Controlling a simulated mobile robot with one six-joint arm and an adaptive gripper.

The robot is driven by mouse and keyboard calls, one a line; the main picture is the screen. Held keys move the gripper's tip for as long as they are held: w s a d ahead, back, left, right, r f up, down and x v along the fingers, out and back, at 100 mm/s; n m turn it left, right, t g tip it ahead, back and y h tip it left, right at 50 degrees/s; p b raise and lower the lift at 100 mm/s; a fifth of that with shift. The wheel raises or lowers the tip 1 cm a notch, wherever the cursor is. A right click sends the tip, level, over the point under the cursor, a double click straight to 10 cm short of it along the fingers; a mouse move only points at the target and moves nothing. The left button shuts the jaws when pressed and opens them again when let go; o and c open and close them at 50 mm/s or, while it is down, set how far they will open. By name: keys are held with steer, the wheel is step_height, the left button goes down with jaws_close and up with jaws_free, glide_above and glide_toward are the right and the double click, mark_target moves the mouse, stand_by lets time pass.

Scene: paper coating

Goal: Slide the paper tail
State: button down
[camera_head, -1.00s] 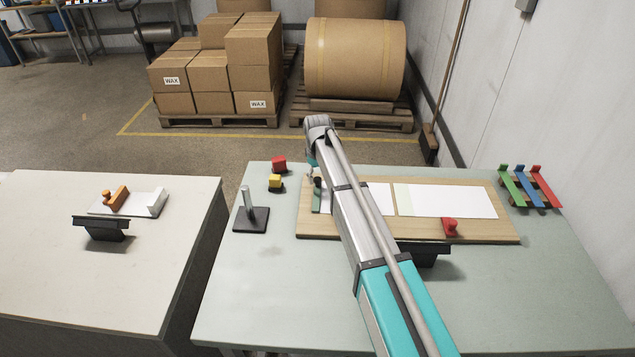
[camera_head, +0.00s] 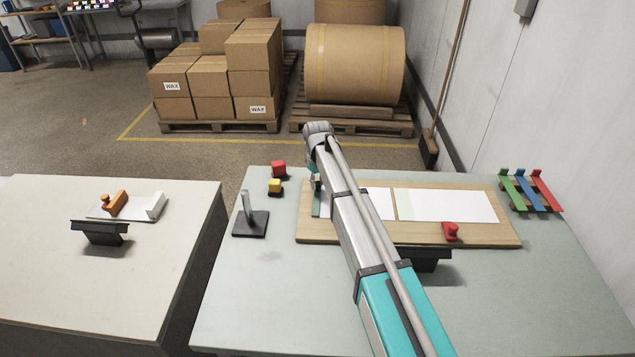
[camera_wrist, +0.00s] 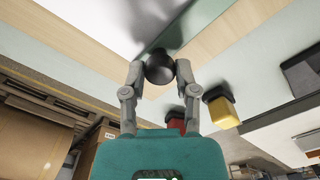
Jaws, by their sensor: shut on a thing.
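My gripper (camera_wrist: 157,76) is shut on a round black knob (camera_wrist: 160,67) at the left end of the wooden board. In the head view my gripper (camera_head: 315,184) is small and largely hides the knob. The wooden board (camera_head: 480,237) lies on the green-grey table and carries white paper (camera_head: 450,206), with a pale strip across it. My arm crosses in front of the paper's left part. A green piece (camera_head: 316,205) shows at the board's left end, beside the paper. I cannot tell which part is the tail.
A red block (camera_head: 279,168) and a yellow block (camera_head: 275,186) stand left of the board. A black stand with a post (camera_head: 250,222) is nearer. A red-handled piece (camera_head: 451,232) sits on the board's front edge. A coloured rack (camera_head: 530,190) stands at the right.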

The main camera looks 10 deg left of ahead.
steer(key=shift+a, duration=0.15)
steer(key=shift+c, duration=1.9)
jaws_free()
step_height(320, 180, up, 14)
steer(key=p, duration=1.3)
steer(key=shift+p, duration=0.4)
steer(key=shift+f, duration=0.1)
